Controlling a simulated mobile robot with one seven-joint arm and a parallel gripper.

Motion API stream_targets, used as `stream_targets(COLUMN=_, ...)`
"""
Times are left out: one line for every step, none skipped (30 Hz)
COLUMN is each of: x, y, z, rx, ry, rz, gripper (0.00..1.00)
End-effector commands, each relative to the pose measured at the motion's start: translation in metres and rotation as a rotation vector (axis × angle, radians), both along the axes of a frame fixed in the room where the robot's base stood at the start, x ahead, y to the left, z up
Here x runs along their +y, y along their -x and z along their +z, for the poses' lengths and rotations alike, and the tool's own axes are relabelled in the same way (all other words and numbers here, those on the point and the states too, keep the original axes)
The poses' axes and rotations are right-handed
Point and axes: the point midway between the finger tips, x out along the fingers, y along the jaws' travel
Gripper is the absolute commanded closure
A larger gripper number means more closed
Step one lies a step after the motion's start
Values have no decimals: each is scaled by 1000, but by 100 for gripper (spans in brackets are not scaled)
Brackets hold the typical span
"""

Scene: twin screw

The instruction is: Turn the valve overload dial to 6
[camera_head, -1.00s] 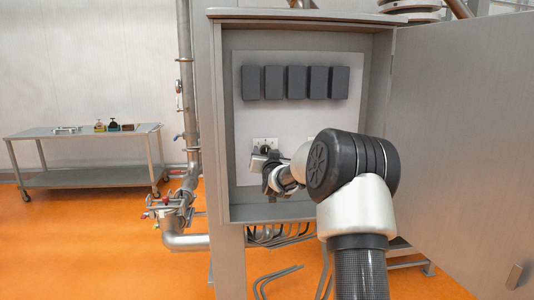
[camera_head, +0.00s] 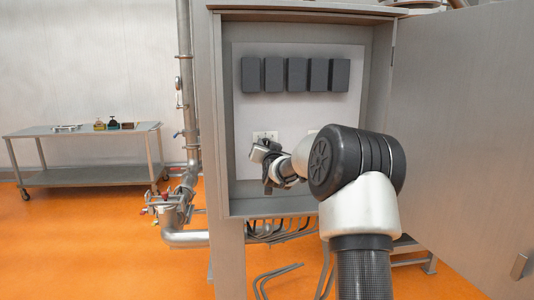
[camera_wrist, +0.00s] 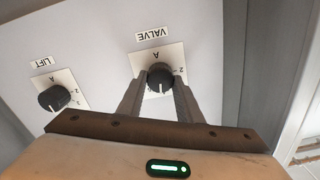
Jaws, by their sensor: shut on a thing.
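The valve dial (camera_wrist: 160,75) is a round black knob with a white pointer line, on a pale square plate under an upside-down VALVE label (camera_wrist: 153,34). In the wrist view its pointer aims down the picture, away from the plate's A mark. Most of its scale is hidden by my fingers, so I cannot read its setting. My gripper (camera_wrist: 160,84) is shut on the valve dial, one finger on each side. In the head view my gripper (camera_head: 268,165) is in front of the cabinet's back panel, just below the valve plate (camera_head: 265,135), and hides the knob.
The lift dial (camera_wrist: 54,98) sits beside the valve dial, to its left in the wrist view. A row of several dark boxes (camera_head: 296,74) is above on the panel. The cabinet door (camera_head: 460,130) stands open at right. A metal cart (camera_head: 85,135) is far left.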

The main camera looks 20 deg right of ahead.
Motion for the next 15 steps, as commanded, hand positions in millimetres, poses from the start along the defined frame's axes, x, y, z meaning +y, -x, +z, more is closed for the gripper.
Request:
stream_targets(x=-1, y=0, z=-6, rx=-14, ry=-35, rz=-1, gripper=90)
stream_targets(x=-1, y=0, z=-7, rx=-20, ry=-59, rz=-1, gripper=90)
stream_targets(x=-1, y=0, z=-7, rx=-30, ry=-92, rz=-1, gripper=90)
stream_targets(x=-1, y=0, z=-7, rx=-38, ry=-119, rz=0, gripper=90)
stream_targets(x=-1, y=0, z=-7, rx=-45, ry=-146, rz=0, gripper=90)
stream_targets(x=-1, y=0, z=-7, rx=-58, ry=-182, rz=-1, gripper=90)
stream_targets(x=-1, y=0, z=-7, rx=-64, ry=-209, rz=-1, gripper=90)
stream_targets(x=-1, y=0, z=-7, rx=-72, ry=-237, rz=-1, gripper=90)
stream_targets(x=-1, y=0, z=-7, rx=-82, ry=-275, rz=0, gripper=90)
stream_targets(x=-1, y=0, z=-8, rx=-90, ry=-302, rz=0, gripper=90)
stream_targets(x=-1, y=0, z=-7, rx=-98, ry=-330, rz=0, gripper=90)
stream_targets(x=-1, y=0, z=-7, rx=-109, ry=-366, rz=-1, gripper=90)
stream_targets(x=-1, y=0, z=-7, rx=-117, ry=-394, rz=0, gripper=90)
stream_targets(x=-2, y=1, z=-7, rx=-124, ry=-421, rz=0, gripper=90)
stream_targets(x=-2, y=1, z=-7, rx=-136, ry=-457, rz=-1, gripper=90)
